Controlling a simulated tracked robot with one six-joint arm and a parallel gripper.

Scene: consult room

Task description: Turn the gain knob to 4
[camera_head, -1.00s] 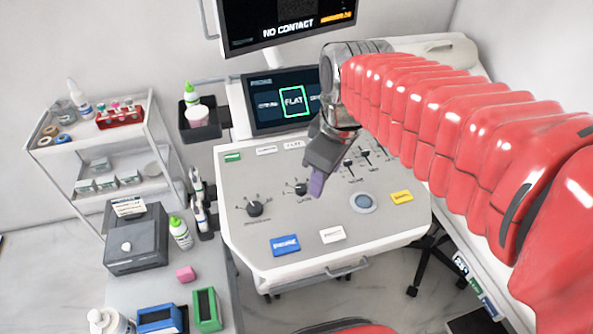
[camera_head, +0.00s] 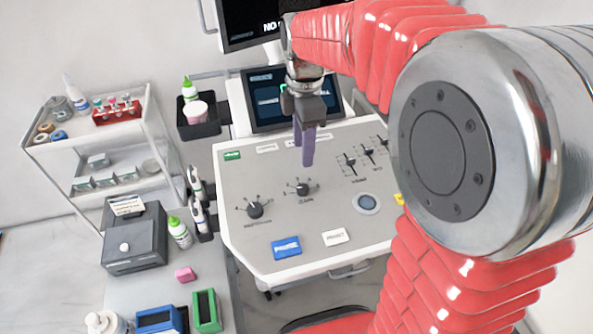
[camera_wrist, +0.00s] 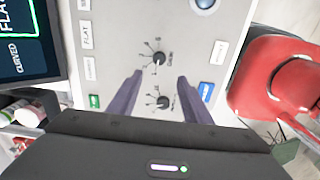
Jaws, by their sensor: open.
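The gain knob (camera_head: 303,188) is a small dark knob with a ring of marks on the light console panel (camera_head: 322,215). It also shows in the wrist view (camera_wrist: 158,58), just beyond the fingertips; its setting is too small to read surely. A second dark knob (camera_head: 255,209) with a longer label sits to its left; in the wrist view it is the lower knob (camera_wrist: 163,101), between the fingers. My gripper (camera_head: 307,160) is open and empty, its purple fingers pointing down above the panel behind the gain knob. Both fingers (camera_wrist: 157,82) show apart in the wrist view.
Sliders (camera_head: 368,153) and a round blue-grey trackball (camera_head: 366,203) lie to the right. A blue button (camera_head: 286,247) and a white button (camera_head: 335,237) lie near the front. A screen (camera_head: 262,98) stands behind. A red chair (camera_wrist: 290,85) stands in front of the console.

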